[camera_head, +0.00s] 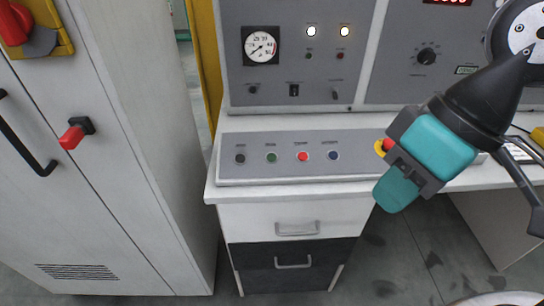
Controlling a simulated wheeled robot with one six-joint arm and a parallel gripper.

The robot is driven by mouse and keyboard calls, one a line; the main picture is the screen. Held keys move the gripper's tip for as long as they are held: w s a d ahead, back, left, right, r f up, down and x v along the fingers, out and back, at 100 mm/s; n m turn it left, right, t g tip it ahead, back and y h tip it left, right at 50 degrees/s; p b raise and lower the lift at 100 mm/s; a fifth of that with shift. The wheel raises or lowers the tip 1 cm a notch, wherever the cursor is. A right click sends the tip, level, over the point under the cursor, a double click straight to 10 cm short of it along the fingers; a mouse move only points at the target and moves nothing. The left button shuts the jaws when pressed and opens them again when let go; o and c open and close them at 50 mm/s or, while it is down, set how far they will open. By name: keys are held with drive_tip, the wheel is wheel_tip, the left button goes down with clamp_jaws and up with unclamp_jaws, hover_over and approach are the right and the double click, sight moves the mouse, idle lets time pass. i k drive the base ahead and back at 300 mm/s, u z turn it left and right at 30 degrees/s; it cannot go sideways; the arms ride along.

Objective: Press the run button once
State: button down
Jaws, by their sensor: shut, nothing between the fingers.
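A sloped grey button panel (335,143) lies on the white desk, with a row of buttons on it. From left to right they are a dark button (240,158), a green button (271,157), a lit red button (303,156) and a blue button (333,155). The small labels above them are too blurred to read surely; the green one may be the run button. My gripper (396,190), black with teal parts, is shut and empty. It is right of the button row, apart from the green button, and covers the panel's right end.
A red knob on yellow (383,146), like an emergency stop, shows partly behind my gripper. A grey console with a gauge (261,46) and two lit lamps stands behind. A tall cabinet (130,150) with a red handle (72,137) is at left. Drawers (295,227) are below the desk.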

sight(271, 158)
drive_tip(key=k, duration=1.35)
drive_tip(key=u, duration=0.35)
drive_tip(key=i, duration=0.35)
drive_tip(key=u, duration=0.8)
drive_tip(key=i, duration=0.9)
drive_tip(key=z, duration=0.1)
